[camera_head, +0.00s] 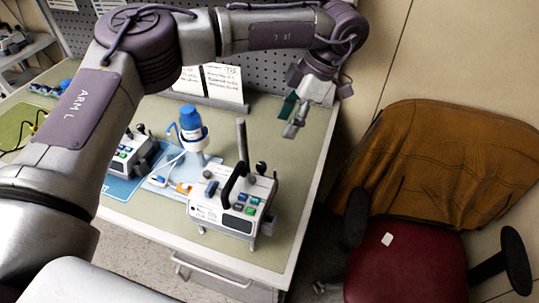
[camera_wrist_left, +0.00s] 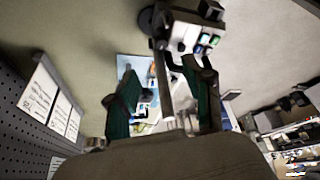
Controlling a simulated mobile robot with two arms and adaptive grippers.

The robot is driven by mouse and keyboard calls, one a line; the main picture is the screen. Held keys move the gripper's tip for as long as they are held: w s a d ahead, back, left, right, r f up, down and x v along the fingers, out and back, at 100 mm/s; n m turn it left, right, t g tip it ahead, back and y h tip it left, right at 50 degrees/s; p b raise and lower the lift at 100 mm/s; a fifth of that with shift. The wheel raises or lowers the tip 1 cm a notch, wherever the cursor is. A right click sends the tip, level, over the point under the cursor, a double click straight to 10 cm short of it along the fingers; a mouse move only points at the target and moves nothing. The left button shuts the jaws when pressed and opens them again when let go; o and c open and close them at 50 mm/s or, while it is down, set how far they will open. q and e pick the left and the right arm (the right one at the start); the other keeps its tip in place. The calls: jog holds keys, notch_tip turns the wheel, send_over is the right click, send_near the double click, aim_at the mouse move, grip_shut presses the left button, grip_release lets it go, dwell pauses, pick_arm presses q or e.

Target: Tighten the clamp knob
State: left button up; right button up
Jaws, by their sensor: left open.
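A white infusion pump (camera_head: 236,208) with coloured buttons and a black handle stands near the table's right front edge. A grey pole (camera_head: 242,143) rises behind it. A small black knob (camera_head: 261,168) shows at its right rear; I cannot tell if it is the clamp knob. My left gripper (camera_head: 297,117) is open and empty, above the table behind and right of the pump, apart from it. In the left wrist view the open gripper (camera_wrist_left: 163,98) has the pump (camera_wrist_left: 192,36) beyond it at the top, and the pole (camera_wrist_left: 161,78) appears between the fingers.
A second pump (camera_head: 130,152) and a blue-capped bottle (camera_head: 191,122) stand to the left on the green table (camera_head: 285,215). A pegboard wall (camera_head: 270,65) with paper sheets (camera_head: 222,82) is behind. A chair with a brown jacket (camera_head: 440,150) stands at the right.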

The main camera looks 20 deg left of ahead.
aim_at(262, 164)
pick_arm(q)
jog(key=p+x, duration=0.1)
jog(key=x, duration=0.3)
jog(key=p+x, duration=0.2)
jog(key=x, duration=0.2)
jog(key=p+x, duration=0.2)
jog(key=x, duration=0.2)
jog(key=shift+s+a+f, duration=0.2)
jog(key=shift+s+a, duration=0.15)
jog(key=shift+a+f, duration=0.1)
jog(key=shift+f, duration=0.25)
jog(key=c, duration=0.9)
grip_shut()
pick_arm(e)
notch_tip(262, 164, up, 6)
jog(key=shift+s+a+f, duration=0.1)
jog(key=shift+a+f, duration=0.05)
jog(key=shift+f, duration=0.05)
